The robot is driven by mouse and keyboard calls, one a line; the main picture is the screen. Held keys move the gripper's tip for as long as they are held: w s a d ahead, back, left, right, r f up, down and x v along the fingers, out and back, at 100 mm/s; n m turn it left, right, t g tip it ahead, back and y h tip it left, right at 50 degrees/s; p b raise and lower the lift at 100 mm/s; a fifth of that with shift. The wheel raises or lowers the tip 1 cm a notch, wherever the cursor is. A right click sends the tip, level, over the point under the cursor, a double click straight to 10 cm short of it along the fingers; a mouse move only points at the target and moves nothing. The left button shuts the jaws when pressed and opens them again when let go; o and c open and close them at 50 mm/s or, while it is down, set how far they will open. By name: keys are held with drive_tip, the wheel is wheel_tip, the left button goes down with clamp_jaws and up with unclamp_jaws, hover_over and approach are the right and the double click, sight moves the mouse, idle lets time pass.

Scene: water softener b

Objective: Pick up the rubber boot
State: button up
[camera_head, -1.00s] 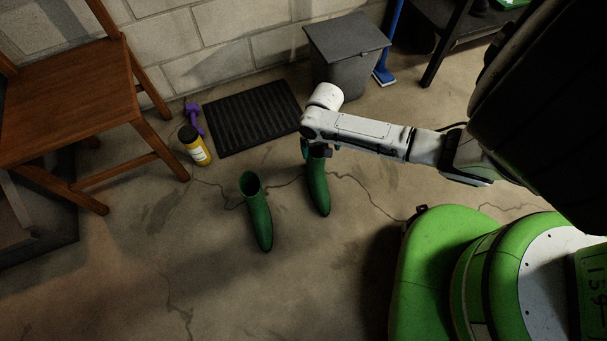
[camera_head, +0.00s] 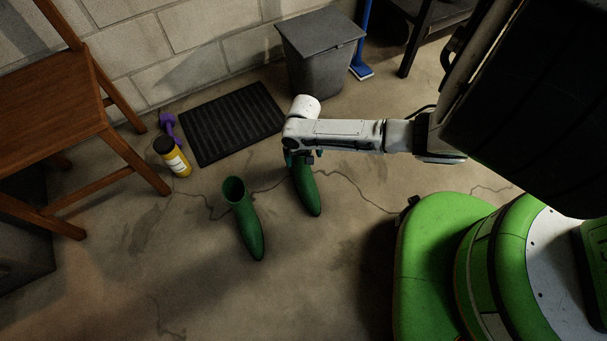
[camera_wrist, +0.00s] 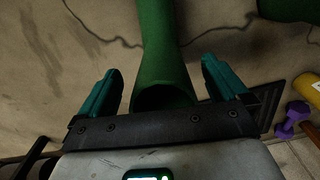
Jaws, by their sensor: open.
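Two green rubber boots stand on the concrete floor. The right boot (camera_head: 308,188) has its upper part hidden under the end of my arm in the head view. The left boot (camera_head: 244,217) stands apart, its dark opening showing. My gripper (camera_head: 304,155) is over the right boot's top. In the wrist view, my gripper (camera_wrist: 160,84) is open, with one teal finger on each side of the boot (camera_wrist: 163,55). The boot's opening lies between the fingers near the palm, with a gap on both sides. A corner of the other boot (camera_wrist: 292,9) shows at the top right.
A black ribbed mat (camera_head: 232,122) lies behind the boots. A yellow bottle (camera_head: 176,160) and a purple dumbbell (camera_head: 168,124) are beside it. A wooden chair (camera_head: 50,105) stands left, a grey bin (camera_head: 319,60) at the back. Floor in front of the boots is clear.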

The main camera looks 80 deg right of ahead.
wheel_tip(320, 180, down, 2)
drive_tip(key=shift+f+b, duration=0.2)
drive_tip(key=shift+b, duration=0.25)
drive_tip(key=c, duration=1.7)
